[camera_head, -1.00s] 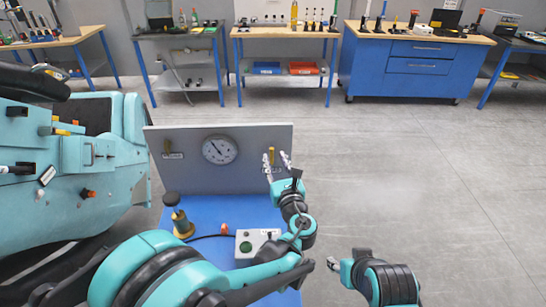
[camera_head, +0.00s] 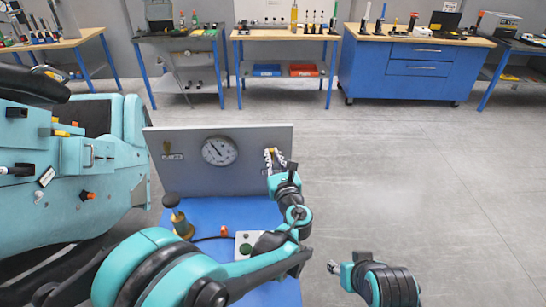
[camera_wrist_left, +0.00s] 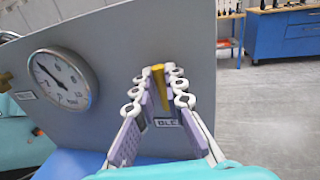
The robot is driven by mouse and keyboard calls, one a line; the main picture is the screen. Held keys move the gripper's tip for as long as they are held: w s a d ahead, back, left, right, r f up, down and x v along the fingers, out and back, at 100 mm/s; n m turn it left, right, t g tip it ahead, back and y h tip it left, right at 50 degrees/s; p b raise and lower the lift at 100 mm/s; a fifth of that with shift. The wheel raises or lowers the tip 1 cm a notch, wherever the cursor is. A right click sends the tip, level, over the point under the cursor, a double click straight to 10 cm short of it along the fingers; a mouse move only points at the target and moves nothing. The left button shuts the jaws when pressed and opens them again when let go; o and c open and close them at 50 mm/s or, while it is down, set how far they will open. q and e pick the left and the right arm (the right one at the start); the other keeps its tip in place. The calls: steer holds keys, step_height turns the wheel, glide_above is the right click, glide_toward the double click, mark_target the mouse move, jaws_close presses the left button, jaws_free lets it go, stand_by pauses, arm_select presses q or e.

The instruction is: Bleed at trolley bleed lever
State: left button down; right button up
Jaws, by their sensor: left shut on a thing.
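The yellow bleed lever (camera_wrist_left: 159,84) stands upright on the grey panel (camera_head: 240,178), near its right edge. A label (camera_wrist_left: 167,123) reading "BLE…" sits below it, partly hidden by a finger. My left gripper (camera_head: 273,156) is at the lever, with one finger on either side, shut on it. In the left wrist view the two fingers (camera_wrist_left: 158,90) flank the lever closely. My right gripper (camera_head: 334,267) is low in the head view, away from the panel; its finger state is unclear.
A round dial gauge (camera_head: 219,151) is mid-panel, with another yellow lever (camera_head: 167,148) at the left. Floor to the right is clear.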

mark_target(257, 162)
arm_select(q)
steer(key=a+n, duration=0.1)
steer(key=n, duration=0.1)
steer(key=a+n+h, duration=0.1)
steer(key=n, duration=0.2)
steer(key=a+f+n+g+p, duration=0.1)
steer(key=n, duration=0.2)
steer(key=shift+s+a+f+h, duration=0.1)
steer(key=shift+a+h, duration=0.15)
steer(key=shift+h, duration=0.05)
steer(key=n, duration=0.1)
steer(key=f+n, duration=0.1)
steer(key=a+n, duration=0.1)
steer(key=n, duration=0.1)
steer(key=shift+f+g+h, duration=0.25)
steer(key=shift+g+h, duration=0.05)
steer(key=shift+h, duration=0.1)
steer(key=shift+a+f+n+h+b, duration=0.1)
steer(key=shift+f+n+h+b, duration=0.3)
steer(key=shift+n, duration=0.5)
steer(key=shift+a+f+n+h+b, duration=0.1)
steer(key=shift+f+n+h+b, duration=0.25)
steer(key=shift+n, duration=0.55)
steer(key=shift+f, duration=0.1)
steer(key=c, duration=1.6)
jaws_free()
